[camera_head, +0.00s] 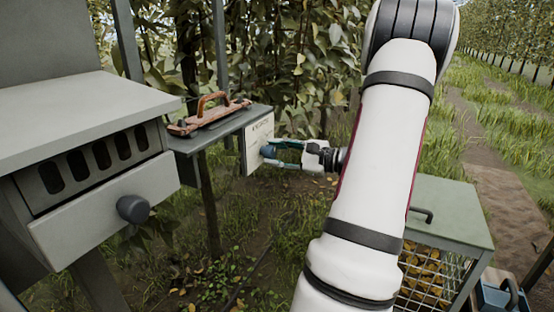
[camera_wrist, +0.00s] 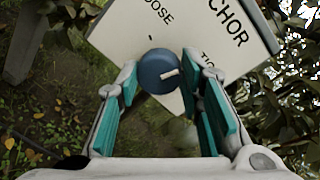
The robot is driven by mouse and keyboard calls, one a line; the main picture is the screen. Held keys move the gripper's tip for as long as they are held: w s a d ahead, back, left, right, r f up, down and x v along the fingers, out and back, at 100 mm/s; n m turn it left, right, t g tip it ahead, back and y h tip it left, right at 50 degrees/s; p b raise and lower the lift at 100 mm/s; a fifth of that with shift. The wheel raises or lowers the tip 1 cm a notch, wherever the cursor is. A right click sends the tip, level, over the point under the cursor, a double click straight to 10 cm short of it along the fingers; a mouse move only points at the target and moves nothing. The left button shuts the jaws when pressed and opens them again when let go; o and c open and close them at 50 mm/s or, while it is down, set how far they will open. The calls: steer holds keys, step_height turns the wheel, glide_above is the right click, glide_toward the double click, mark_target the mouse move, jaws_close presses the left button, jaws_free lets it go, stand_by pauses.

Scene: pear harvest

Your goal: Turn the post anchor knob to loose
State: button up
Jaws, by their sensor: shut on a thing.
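The post anchor knob (camera_wrist: 155,64) is round and blue, with a white pointer line, on a white panel (camera_wrist: 118,36) lettered "CHOR", "OOSE" and "TI". The pointer is directed right, toward the partly hidden "TI" lettering rather than "OOSE". My gripper (camera_wrist: 160,82) is shut on the knob, with a teal-padded finger on each side. In the head view, the knob (camera_head: 269,151) sits on the front of the panel (camera_head: 255,160), and my gripper (camera_head: 273,153) reaches it from the right. Part of the lettering is cut off or covered by a finger.
A grey cabinet (camera_head: 95,84) with a dark-knobbed drawer (camera_head: 80,222) stands at left. A narrow shelf (camera_head: 227,128) holds a brown-handled tool (camera_head: 209,112). A green-topped mesh bin (camera_head: 450,205) stands at right. Foliage is close behind the panel.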

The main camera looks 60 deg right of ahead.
steer(key=n+b, duration=0.4)
steer(key=shift+f+h+b, duration=0.15)
steer(key=shift+h+b, duration=0.15)
steer(key=n+b, duration=0.2)
steer(key=n, duration=0.1)
steer(key=shift+a+n+h, duration=0.1)
steer(key=shift+n+h, duration=0.2)
steer(key=n, duration=0.4)
steer(key=shift+h+b, duration=0.3)
steer(key=shift+n, duration=2.5)
steer(key=shift+a, duration=0.1)
steer(key=o, duration=1.2)
steer(key=shift+c, duration=0.2)
